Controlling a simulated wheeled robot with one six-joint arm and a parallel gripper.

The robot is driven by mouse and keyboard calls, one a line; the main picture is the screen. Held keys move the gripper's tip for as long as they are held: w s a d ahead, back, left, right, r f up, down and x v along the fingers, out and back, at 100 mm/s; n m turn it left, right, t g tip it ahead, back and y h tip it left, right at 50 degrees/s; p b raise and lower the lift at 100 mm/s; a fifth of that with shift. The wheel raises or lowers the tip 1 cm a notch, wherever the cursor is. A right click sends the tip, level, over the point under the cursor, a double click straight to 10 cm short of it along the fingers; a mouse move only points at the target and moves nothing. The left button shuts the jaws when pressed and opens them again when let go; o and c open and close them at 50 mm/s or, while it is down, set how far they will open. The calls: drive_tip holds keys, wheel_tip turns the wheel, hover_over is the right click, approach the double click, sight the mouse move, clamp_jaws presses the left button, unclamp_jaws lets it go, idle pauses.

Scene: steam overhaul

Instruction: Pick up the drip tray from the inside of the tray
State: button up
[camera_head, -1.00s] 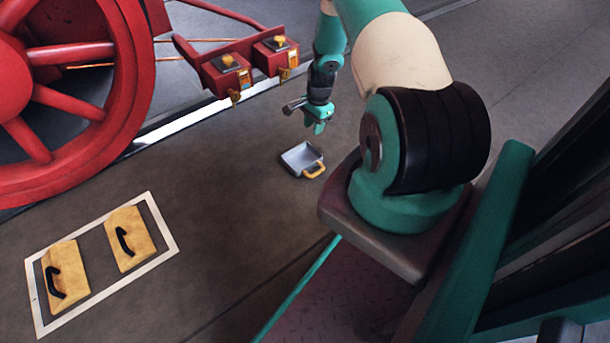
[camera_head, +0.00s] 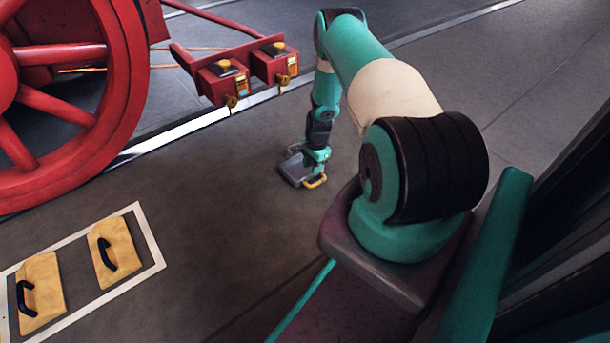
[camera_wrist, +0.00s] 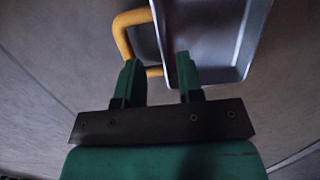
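The drip tray is a shallow grey tray (camera_head: 291,173) with a yellow handle (camera_head: 315,182). It lies on the floor below my arm in the head view. In the wrist view the tray (camera_wrist: 222,45) fills the upper right and its yellow handle (camera_wrist: 122,36) is at upper left. My gripper (camera_wrist: 158,65) is open, its two green fingers apart. The right finger overlaps the tray's inside and the left finger lies on the handle's side, with the tray's near wall between them. Contact cannot be told. In the head view my gripper (camera_head: 318,160) is down at the tray.
Two wooden blocks with black handles, one (camera_head: 40,290) left of the other (camera_head: 117,250), lie in a white floor outline at lower left. A red wheel (camera_head: 60,100) and red boxes (camera_head: 222,82) stand behind. The floor between is clear.

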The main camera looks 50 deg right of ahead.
sight(306, 173)
drive_tip(key=f+b, duration=0.2)
drive_tip(key=f, duration=0.1)
drive_tip(key=f+b, duration=0.1)
drive_tip(key=shift+w+a+f, duration=0.2)
drive_tip(key=shift+a+f, duration=0.1)
drive_tip(key=shift+f, duration=0.05)
drive_tip(key=shift+r, duration=0.15)
clamp_jaws()
drive_tip(key=shift+r, duration=0.1)
